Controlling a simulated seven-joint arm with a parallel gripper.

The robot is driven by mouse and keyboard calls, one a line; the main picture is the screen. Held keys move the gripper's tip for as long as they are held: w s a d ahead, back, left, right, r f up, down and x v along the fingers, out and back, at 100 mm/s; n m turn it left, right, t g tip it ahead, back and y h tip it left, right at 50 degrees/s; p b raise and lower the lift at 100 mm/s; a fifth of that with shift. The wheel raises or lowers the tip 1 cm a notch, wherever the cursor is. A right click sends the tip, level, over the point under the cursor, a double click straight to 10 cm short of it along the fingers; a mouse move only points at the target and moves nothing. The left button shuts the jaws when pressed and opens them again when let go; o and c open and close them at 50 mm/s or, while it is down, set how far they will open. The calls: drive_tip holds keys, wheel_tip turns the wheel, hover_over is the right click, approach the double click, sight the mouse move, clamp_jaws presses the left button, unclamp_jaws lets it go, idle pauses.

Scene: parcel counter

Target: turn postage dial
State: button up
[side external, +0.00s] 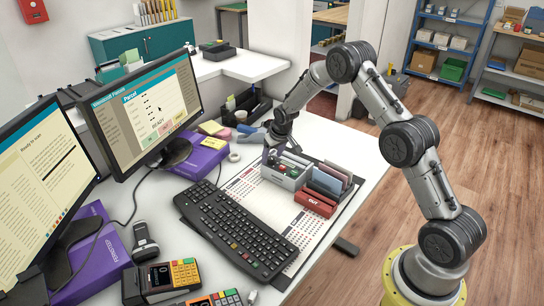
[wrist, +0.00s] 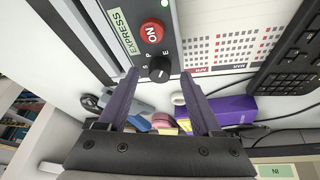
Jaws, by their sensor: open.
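The postage dial (wrist: 159,69) is a small round black knob on the end of a grey box, with the letters S, P and E printed around it. My gripper (wrist: 159,75) is open, with one dark finger on each side of the dial in the wrist view. I cannot tell whether either finger touches it. A red round ON button (wrist: 151,31) and a green EXPRESS label (wrist: 124,31) sit beside the dial. In the side view, the grey box (side external: 285,180) stands on the counter and my gripper (side external: 283,148) is at its far end; the dial is hard to make out there.
A red OUT tray with card slots (side external: 316,202) stands right of the box. A keyboard (side external: 236,228) lies in front, on a calendar mat (side external: 318,233). Tape, sticky notes and a purple box (side external: 200,160) lie left of my gripper.

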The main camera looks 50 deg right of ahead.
drive_tip(key=shift+w+f, duration=0.15)
drive_tip(key=shift+f, duration=0.15)
drive_tip(key=shift+c, duration=0.3)
clamp_jaws()
drive_tip(key=shift+d+n, duration=0.1)
drive_tip(key=shift+n, duration=0.4)
drive_tip(key=n+y, duration=0.2)
drive_tip(key=n, duration=0.3)
drive_tip(key=shift+d, duration=0.2)
drive_tip(key=n+y, duration=0.2)
drive_tip(key=n, duration=0.3)
drive_tip(key=shift+d+n, duration=0.15)
drive_tip(key=shift+n, duration=0.15)
drive_tip(key=shift+y, duration=0.3)
